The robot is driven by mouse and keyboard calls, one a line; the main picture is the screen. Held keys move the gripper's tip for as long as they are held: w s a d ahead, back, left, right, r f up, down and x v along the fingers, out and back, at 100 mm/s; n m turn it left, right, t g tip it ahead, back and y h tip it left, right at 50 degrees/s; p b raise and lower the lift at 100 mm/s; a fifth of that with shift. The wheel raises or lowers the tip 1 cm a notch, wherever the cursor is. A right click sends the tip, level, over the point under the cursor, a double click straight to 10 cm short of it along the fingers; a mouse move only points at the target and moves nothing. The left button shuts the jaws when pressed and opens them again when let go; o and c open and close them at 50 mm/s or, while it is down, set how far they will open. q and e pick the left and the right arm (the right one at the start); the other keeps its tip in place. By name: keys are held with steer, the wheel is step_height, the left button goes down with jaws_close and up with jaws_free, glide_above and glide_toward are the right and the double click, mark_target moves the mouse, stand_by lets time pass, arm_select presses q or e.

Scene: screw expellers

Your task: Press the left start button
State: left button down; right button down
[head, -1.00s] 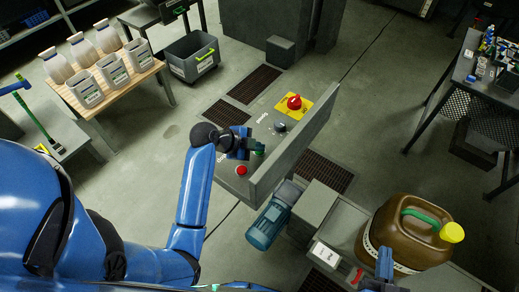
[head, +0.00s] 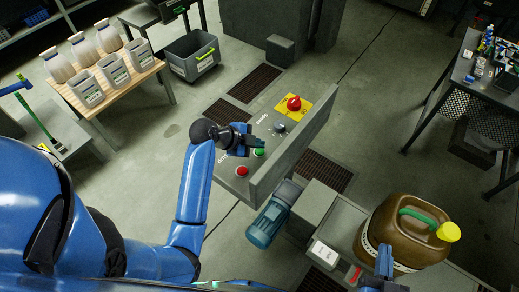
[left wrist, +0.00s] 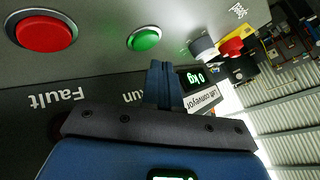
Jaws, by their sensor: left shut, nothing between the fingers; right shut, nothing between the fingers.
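The grey control panel (head: 231,178) carries a green button (head: 258,152), a red button (head: 242,171) and a black knob (head: 280,128). My left gripper (head: 259,142) is shut and empty, just beside the green button in the head view. In the left wrist view, the shut fingertips (left wrist: 160,65) lie just below and right of the green button (left wrist: 144,39), apart from it in the picture. The red button (left wrist: 45,33) is further left. I cannot tell the fingertips' height over the panel. My right gripper (head: 385,262) is shut by the brown canister (head: 390,225).
A red emergency stop (head: 294,103) on a yellow plate sits at the panel's far end. An upright grey plate (head: 290,160) borders the panel's right side. "Fault" lettering (left wrist: 57,98) and a "0 kg" display (left wrist: 194,78) show in the left wrist view.

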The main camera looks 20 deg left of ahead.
mark_target(257, 153)
arm_select(q)
steer(key=shift+r+p, duration=1.6)
steer(key=shift+r, duration=0.65)
